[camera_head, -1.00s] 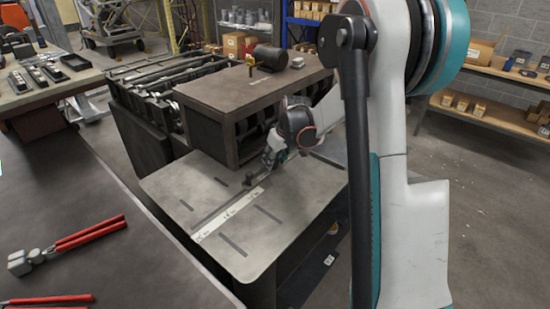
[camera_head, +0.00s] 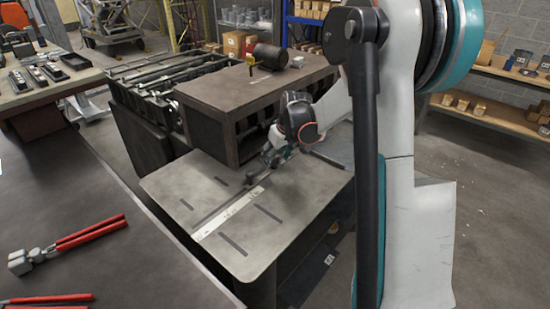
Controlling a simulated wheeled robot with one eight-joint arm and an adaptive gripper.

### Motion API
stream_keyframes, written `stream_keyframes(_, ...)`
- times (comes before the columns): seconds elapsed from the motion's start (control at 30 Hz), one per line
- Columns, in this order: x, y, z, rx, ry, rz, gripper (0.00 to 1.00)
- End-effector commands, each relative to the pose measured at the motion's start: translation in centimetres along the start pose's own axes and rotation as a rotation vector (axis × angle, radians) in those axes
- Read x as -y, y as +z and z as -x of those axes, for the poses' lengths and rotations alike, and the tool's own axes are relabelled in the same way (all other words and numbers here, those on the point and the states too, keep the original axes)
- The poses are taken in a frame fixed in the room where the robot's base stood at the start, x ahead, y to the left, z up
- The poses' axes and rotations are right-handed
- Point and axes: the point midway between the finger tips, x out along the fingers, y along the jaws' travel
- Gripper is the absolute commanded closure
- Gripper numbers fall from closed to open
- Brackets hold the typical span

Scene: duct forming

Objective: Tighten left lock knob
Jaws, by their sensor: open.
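My gripper (camera_head: 272,156) is at the back of the metal feed table (camera_head: 270,215), close to the front of the dark machine housing (camera_head: 240,90). It is small in the picture, and my wrist partly covers it. A small dark knob (camera_head: 250,180) stands on the feed table at the far end of the white scale strip, a little left of and below my gripper. I cannot tell whether it is the left lock knob. The fingers look apart from it, and I see nothing held between them.
A workbench (camera_head: 80,215) with red-handled pliers (camera_head: 70,241) is at the left front. A yellow-handled part and dark cylinder (camera_head: 269,57) sit on the housing top. Shelves with boxes (camera_head: 490,112) stand at the right. The front of the feed table is clear.

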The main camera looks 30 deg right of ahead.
Motion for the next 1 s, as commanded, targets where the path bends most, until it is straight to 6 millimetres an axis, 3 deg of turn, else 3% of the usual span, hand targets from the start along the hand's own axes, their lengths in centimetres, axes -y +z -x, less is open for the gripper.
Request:
stream_keyframes(0.5, 0.0, 0.0, 9.1, 0.000, 0.000, -0.001, 0.43)
stream_keyframes(0.7, 0.0, 0.0, 10.5, 0.000, 0.000, -0.001, 0.43)
stream_keyframes(1.0, 0.0, 0.0, 10.6, 0.000, 0.000, 0.000, 0.46)
